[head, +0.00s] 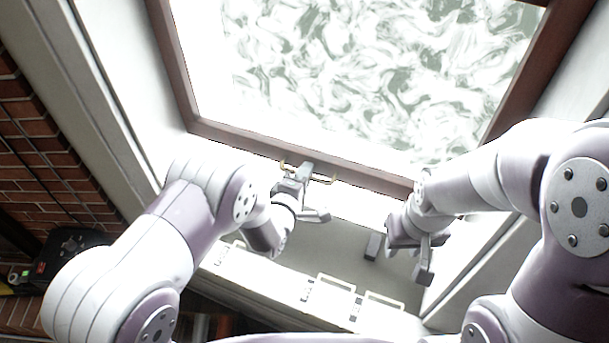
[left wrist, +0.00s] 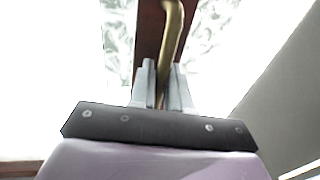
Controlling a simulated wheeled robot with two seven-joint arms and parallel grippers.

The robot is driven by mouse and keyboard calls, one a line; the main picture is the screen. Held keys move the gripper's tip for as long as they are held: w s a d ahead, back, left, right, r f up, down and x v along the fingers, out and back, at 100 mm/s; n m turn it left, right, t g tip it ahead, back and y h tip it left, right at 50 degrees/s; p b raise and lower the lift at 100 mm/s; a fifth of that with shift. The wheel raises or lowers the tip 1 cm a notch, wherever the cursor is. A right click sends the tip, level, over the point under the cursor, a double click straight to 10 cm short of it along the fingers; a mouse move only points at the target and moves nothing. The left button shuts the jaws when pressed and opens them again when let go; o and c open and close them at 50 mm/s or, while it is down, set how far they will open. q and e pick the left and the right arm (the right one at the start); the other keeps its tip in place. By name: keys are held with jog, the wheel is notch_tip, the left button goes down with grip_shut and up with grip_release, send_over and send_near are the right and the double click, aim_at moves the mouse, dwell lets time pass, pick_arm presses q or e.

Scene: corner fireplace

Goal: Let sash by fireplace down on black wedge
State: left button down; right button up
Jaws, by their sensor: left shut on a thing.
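The window sash has a dark brown wooden frame (head: 360,176) with white, marbled glass above it. A brass handle (head: 326,181) sits on its bottom rail. My left gripper (head: 304,173) is at this rail, shut on the handle. In the left wrist view the two fingers (left wrist: 163,88) close around the curved brass bar (left wrist: 174,30). My right gripper (head: 398,257) hangs lower right, below the rail, apart from the sash. Its two dark fingers appear spread with nothing between them. I cannot make out a black wedge; my arms hide parts of the sill.
Pale window jambs stand close on both sides of my arms.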

pick_arm(q)
notch_tip(320, 180, down, 25)
jog(key=b, duration=1.9)
jog(key=shift+s+r, duration=0.15)
jog(key=shift+r, duration=0.05)
jog(key=c, duration=1.3)
grip_release()
jog(key=shift+r, duration=0.1)
jog(key=shift+a, duration=0.1)
jog(key=p+v, duration=0.1)
jog(key=v, duration=1.1)
jog(key=shift+s+r+p, duration=0.15)
jog(key=shift+s+p, duration=0.1)
jog(key=shift+p, duration=0.05)
